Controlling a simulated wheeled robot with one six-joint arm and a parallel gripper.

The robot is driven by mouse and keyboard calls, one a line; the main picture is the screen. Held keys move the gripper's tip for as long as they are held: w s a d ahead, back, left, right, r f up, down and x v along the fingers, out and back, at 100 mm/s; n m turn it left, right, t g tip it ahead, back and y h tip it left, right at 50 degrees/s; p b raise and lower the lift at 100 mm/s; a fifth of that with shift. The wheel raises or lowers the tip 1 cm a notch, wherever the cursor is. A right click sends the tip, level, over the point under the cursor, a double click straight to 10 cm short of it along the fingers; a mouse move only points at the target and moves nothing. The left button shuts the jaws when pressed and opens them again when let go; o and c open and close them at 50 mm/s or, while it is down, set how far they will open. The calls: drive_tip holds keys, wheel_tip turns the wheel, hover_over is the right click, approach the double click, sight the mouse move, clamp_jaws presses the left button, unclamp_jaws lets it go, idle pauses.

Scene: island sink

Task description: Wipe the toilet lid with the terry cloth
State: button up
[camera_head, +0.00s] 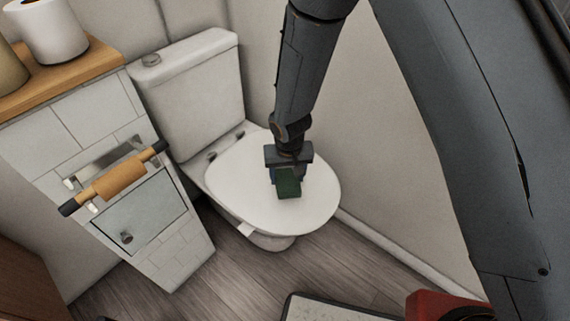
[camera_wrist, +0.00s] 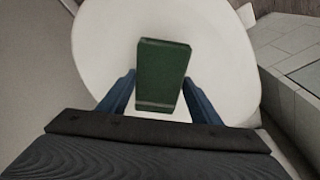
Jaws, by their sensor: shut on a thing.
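The white toilet lid (camera_head: 237,185) is closed, in the middle of the head view. It also fills much of the wrist view (camera_wrist: 100,40). My gripper (camera_head: 287,178) is over the right half of the lid, pointing down. It is shut on a folded dark green terry cloth (camera_head: 289,185). The cloth (camera_wrist: 162,72) shows between the two blue fingers (camera_wrist: 160,100) in the wrist view. The cloth is at or just above the lid surface; I cannot tell whether it touches.
The white cistern (camera_head: 190,95) stands behind the lid. A tiled ledge (camera_head: 60,130) at left has a wooden top with a paper roll (camera_head: 48,28), and a bar with an orange-brown roll (camera_head: 118,180) on its front. A wall is close on the right. A flat grey-white object (camera_head: 325,308) lies on the floor.

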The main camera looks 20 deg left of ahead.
sight(287, 176)
drive_tip(key=shift+r+p, duration=1.7)
drive_tip(key=shift+r, duration=0.55)
